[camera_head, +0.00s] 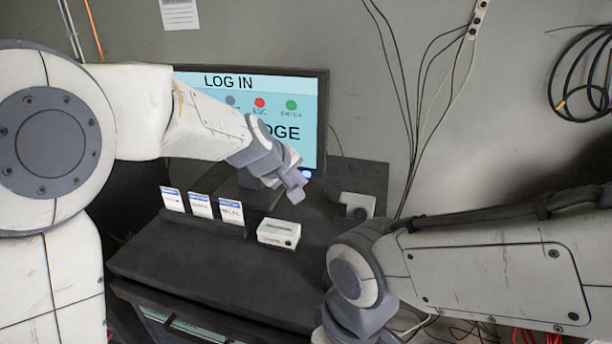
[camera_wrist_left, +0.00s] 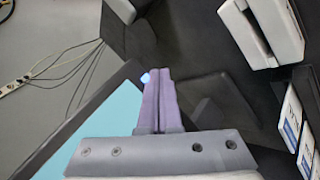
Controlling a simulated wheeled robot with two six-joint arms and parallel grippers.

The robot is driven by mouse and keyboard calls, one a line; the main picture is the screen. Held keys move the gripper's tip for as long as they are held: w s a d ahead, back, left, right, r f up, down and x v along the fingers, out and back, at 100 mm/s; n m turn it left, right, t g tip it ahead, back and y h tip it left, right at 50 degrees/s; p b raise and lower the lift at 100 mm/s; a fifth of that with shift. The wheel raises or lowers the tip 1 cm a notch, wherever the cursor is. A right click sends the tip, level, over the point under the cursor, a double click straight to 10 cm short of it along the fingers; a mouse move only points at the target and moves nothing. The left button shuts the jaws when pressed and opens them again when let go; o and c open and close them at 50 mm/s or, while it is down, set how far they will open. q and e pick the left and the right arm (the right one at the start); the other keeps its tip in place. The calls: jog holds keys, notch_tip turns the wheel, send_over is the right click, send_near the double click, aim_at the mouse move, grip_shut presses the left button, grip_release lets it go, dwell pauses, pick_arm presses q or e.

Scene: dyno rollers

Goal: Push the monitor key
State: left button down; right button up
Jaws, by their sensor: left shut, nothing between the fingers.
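The monitor (camera_head: 310,120) stands at the back against the wall, its light blue screen reading "LOG IN" with coloured icons. A small glowing blue spot, apparently the monitor key (camera_head: 306,173), sits at its lower right edge. The key also shows in the left wrist view (camera_wrist_left: 145,78), right beside my fingertips. My left gripper (camera_head: 299,188) is shut and empty, its purple fingers just below and left of the key; they also show in the left wrist view (camera_wrist_left: 160,75). I cannot tell whether they touch the key. My left arm hides the screen's lower left. My right gripper is out of view.
The monitor stands on a dark desk (camera_head: 170,262). Several white and blue cards (camera_head: 201,205) stand in a rack at left. A white box device (camera_head: 279,234) is in front, and another pale device (camera_head: 356,206) is to the right. Cables (camera_head: 415,120) hang on the wall.

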pick_arm(q)
jog(key=shift+w, duration=0.15)
jog(key=shift+w+d, duration=0.15)
jog(key=shift+w, duration=0.15)
dwell(0.3)
jog(key=shift+w, duration=0.15)
dwell(0.3)
jog(key=shift+s, duration=0.6)
jog(key=shift+s+a, duration=0.1)
jog(key=shift+a, duration=0.1)
jog(key=shift+s+a+b, duration=0.3)
jog(key=shift+s, duration=0.6)
jog(key=shift+s+a+b, duration=0.3)
jog(key=shift+s+b, duration=0.05)
jog(key=shift+s, duration=0.6)
jog(key=shift+s+a+b, duration=0.3)
jog(key=shift+s, duration=0.6)
